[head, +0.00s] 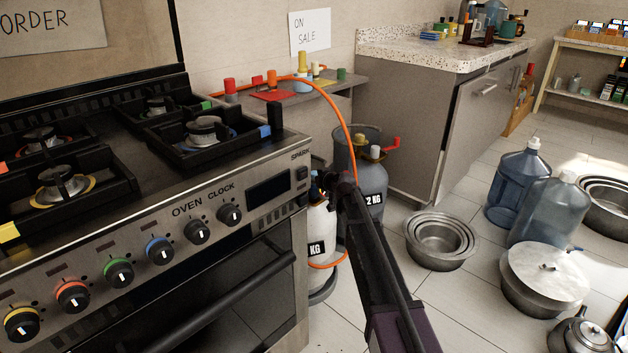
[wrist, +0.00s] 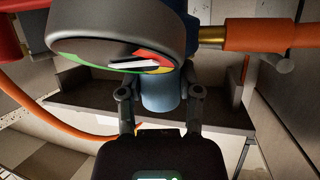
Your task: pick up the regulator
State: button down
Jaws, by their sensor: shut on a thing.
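The regulator (wrist: 115,30) fills the upper part of the wrist view. It has a dark grey round body with a green, yellow and red dial and a blue neck. A brass fitting on its right joins an orange hose (wrist: 260,36). My gripper (wrist: 160,100) is shut on the blue neck, one finger on each side. In the head view my gripper (head: 340,180) is low beside the stove, in front of the gas cylinders. My arm hides most of the regulator there, and I cannot tell whether it touches a cylinder.
A white cylinder (head: 320,225) and a grey cylinder (head: 372,205) stand between the stove (head: 190,255) and the counter (head: 440,125). The orange hose (head: 340,95) arches from a small shelf (head: 320,90). Pots (head: 437,262) and water jugs (head: 518,185) stand on the floor at right.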

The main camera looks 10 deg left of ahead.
notch_tip(320, 180, up, 3)
jog(key=shift+f+p, duration=0.2)
jog(key=shift+p, duration=0.8)
jog(key=s+d, duration=0.2)
jog(key=s, duration=0.5)
jog(key=s+d+r+p, duration=0.1)
jog(key=s+d, duration=0.2)
jog(key=s, duration=0.5)
jog(key=shift+r, duration=0.2)
jog(key=shift+s+r+p, duration=0.1)
jog(key=shift+r+p, duration=0.05)
jog(key=shift+p, duration=0.25)
notch_tip(320, 180, up, 40)
jog(key=p, duration=4)
jog(key=shift+r, duration=0.25)
jog(key=shift+s, duration=0.1)
